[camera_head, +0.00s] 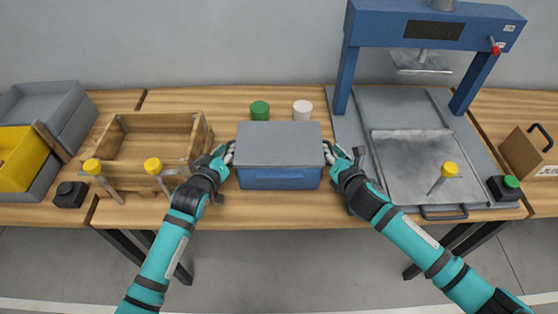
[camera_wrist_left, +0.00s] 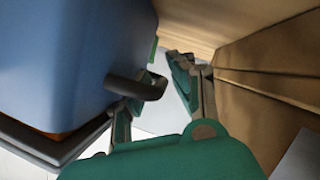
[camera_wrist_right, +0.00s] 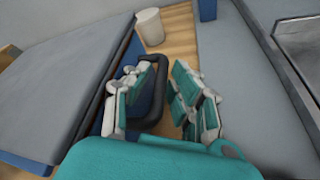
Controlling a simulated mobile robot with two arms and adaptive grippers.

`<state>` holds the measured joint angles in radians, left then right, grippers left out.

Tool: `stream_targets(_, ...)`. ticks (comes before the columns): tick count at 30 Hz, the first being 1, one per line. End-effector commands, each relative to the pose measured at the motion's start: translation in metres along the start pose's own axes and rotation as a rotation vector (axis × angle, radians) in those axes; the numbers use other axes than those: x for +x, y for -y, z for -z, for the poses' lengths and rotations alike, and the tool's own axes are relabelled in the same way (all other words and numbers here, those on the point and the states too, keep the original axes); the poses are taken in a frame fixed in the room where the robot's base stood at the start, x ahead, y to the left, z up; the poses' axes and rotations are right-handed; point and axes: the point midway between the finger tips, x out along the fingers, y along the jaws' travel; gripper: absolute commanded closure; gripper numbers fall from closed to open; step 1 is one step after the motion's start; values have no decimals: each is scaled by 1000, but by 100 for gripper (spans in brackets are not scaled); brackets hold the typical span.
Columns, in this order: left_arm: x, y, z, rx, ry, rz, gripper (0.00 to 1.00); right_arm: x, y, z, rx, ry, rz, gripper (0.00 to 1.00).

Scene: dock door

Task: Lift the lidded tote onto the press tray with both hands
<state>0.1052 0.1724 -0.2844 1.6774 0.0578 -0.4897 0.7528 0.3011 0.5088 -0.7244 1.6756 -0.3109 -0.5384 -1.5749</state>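The blue tote (camera_head: 278,180) with its grey lid (camera_head: 279,143) on stands upright at the middle of the wooden bench. My left gripper (camera_head: 231,152) is at its left side; in the left wrist view the spread fingers lie either side of the dark handle (camera_wrist_left: 138,88). My right gripper (camera_head: 328,152) is at its right side; in the right wrist view one finger is inside the handle loop (camera_wrist_right: 150,142) and the other outside, with a gap between. The press tray (camera_head: 396,185) is a flat grey plate under the blue press (camera_head: 404,35), right of the tote.
A yellow-topped pin (camera_head: 448,171) stands at the tray's right. Green (camera_head: 259,110) and white (camera_head: 302,109) cylinders stand behind the tote. A wooden crate (camera_head: 150,122), yellow-capped pins (camera_head: 154,166) and grey bins (camera_head: 75,128) are left. A brown box (camera_head: 520,155) is far right.

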Motion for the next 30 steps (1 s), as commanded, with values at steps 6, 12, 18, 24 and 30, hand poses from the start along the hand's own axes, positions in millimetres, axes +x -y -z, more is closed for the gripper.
stream_targets(6,0,0,0,0,0,0,85,0,0,0,0,0,-1,85)
stream_targets(12,0,0,0,0,0,0,100,0,0,0,0,0,0,100)
stream_targets(18,0,0,0,0,0,0,100,0,0,0,0,0,0,100)
stream_targets(24,0,0,0,1,0,1,100,0,0,0,0,0,1,100)
stream_targets(30,-2,-2,4,1,-3,-2,100,-1,-2,-4,0,3,-2,100)
